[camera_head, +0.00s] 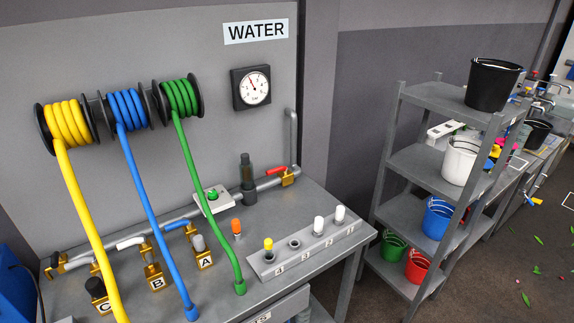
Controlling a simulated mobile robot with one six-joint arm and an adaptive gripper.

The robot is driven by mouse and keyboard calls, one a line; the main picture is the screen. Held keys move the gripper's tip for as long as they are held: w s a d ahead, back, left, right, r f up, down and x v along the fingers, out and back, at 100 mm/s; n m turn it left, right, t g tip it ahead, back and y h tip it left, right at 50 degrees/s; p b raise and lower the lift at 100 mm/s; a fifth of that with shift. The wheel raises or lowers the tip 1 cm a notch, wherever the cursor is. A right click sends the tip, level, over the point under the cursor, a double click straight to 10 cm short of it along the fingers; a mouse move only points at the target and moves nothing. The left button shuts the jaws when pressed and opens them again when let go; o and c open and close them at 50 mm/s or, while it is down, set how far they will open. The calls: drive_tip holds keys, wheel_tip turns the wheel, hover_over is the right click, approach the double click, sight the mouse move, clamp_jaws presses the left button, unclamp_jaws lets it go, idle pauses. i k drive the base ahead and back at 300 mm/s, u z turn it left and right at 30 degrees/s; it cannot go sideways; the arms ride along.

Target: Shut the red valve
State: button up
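The red valve has a red lever handle (276,171) and a brass body (289,178). It sits on the grey pipe (268,184) at the back right of the bench, below the gauge. The lever points left from the body and lies roughly along the pipe, just above it. A vertical pipe rises behind the valve. My gripper is not in view.
Yellow, blue and green hoses (205,195) hang over the bench (325,254). A shelf (418,162) with buckets stands to the right.

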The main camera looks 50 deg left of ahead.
sight(279, 169)
drive_tip(key=i, duration=0.7)
drive_tip(key=z, duration=0.45)
drive_tip(key=k, duration=0.1)
drive_tip(key=u, duration=2.8)
drive_tip(key=i, duration=1)
